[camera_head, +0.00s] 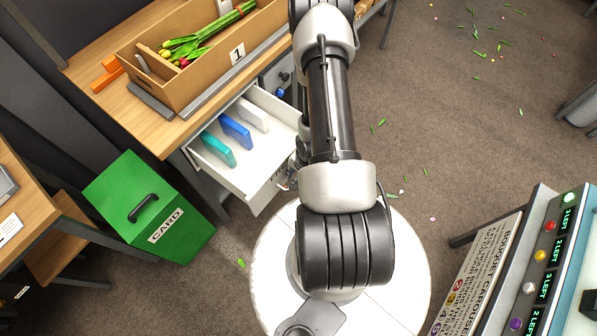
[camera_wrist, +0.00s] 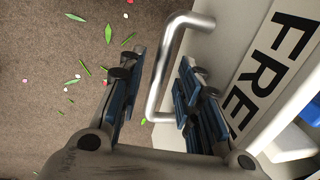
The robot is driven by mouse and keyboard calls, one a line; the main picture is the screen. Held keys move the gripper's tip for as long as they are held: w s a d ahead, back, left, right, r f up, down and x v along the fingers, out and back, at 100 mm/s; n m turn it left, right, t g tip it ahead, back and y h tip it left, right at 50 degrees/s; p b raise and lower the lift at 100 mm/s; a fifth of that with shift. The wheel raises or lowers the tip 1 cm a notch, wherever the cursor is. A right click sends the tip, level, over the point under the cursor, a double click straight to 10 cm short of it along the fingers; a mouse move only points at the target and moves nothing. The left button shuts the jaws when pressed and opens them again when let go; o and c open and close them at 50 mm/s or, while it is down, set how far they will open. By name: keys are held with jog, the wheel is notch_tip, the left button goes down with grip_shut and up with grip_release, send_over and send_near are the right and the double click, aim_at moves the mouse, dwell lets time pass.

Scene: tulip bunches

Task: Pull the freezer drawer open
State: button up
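The white freezer drawer (camera_head: 236,178) stands pulled out from under the wooden counter in the head view. Teal, blue and white slabs stand inside it. In the wrist view the drawer front (camera_wrist: 225,50) carries a label reading "FRE", the rest cut off. Its silver bar handle (camera_wrist: 163,65) lies between the fingers of my gripper (camera_wrist: 160,95). The fingers are apart, with floor showing between the left finger and the bar. The right finger is close to the handle's lower end; I cannot tell whether it touches. In the head view my arm mostly hides the gripper.
A green card bin (camera_head: 150,205) stands left of the drawer. A cardboard box (camera_head: 195,75) of tulips sits on the counter (camera_head: 150,130) above. A bouquet carousel panel (camera_head: 480,270) is at lower right. The carpet between is open, with scattered petals.

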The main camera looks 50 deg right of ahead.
notch_tip(320, 180, up, 12)
jog(key=s, duration=0.2)
jog(key=shift+s, duration=0.15)
dwell(0.5)
jog(key=shift+d+f, duration=0.1)
jog(key=w+a+r+n+h, duration=0.1)
jog(key=w+a+r+n, duration=0.2)
jog(key=r, duration=0.8)
jog(key=w+a+r+n+h, duration=0.15)
jog(key=w+r+n, duration=0.3)
jog(key=r, duration=0.65)
jog(key=s+a+r+n+t+y, duration=0.1)
jog(key=s+a+r+n, duration=0.3)
jog(key=a+r, duration=0.3)
jog(key=s+a+r+n+t+y, duration=0.1)
jog(key=s+a+r+n, duration=0.4)
jog(key=a+r, duration=0.3)
jog(key=shift+s+a, duration=0.3)
jog(key=shift+s, duration=0.05)
jog(key=shift+d+n, duration=0.1)
jog(key=shift+n, duration=0.15)
